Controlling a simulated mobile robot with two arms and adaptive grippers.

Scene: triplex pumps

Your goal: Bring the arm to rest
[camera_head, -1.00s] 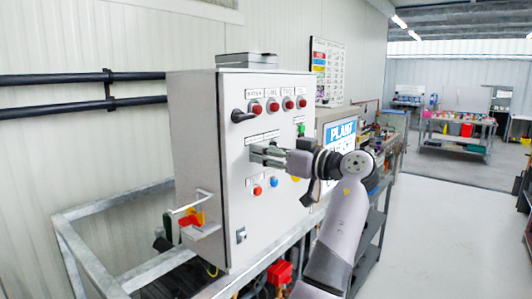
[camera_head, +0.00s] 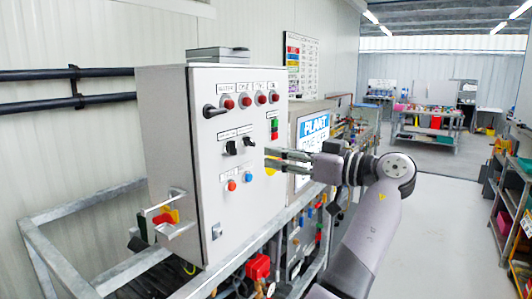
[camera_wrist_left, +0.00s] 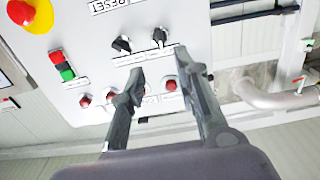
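The arm in the head view is my left one, and its gripper (camera_head: 277,159) is in front of the right part of the grey control cabinet (camera_head: 165,150). Its two fingers are apart with nothing between them. In the left wrist view the gripper (camera_wrist_left: 160,68) is open, with the panel face (camera_wrist_left: 190,20) beyond the fingertips, seen upside down. Two black rotary switches, the left (camera_head: 231,147) and the right (camera_head: 249,140), show left of the fingers in the head view. The fingers appear apart from the switches; contact with the panel cannot be told. My right gripper is not in view.
Shelving (camera_head: 513,205) stands at the far right. The floor (camera_head: 450,225) between is clear.

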